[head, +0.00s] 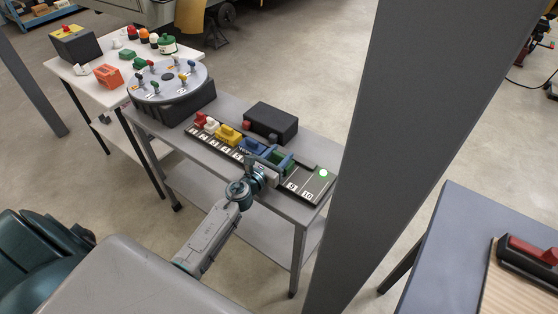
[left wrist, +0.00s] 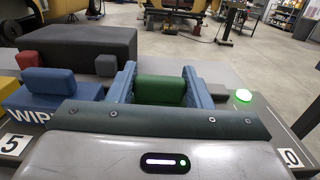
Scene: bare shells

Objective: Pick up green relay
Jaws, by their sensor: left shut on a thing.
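The green relay (left wrist: 160,90) sits between the two blue fingers of my left gripper (left wrist: 159,82) in the left wrist view, with a finger against each side. In the head view the green relay (head: 280,158) shows between the fingers of my left gripper (head: 278,160), over the right part of a dark numbered relay strip (head: 313,190). The gripper is shut on it. Its lower part is hidden by the gripper, so I cannot tell whether it is seated or lifted. My right gripper is not in view.
A blue relay (head: 250,147), a yellow relay (head: 228,135) and red relays (head: 201,119) stand left along the strip. A dark box (head: 270,121) is behind it. A green lamp (head: 323,173) glows at the strip's right end. A grey post (head: 400,120) rises right of the table.

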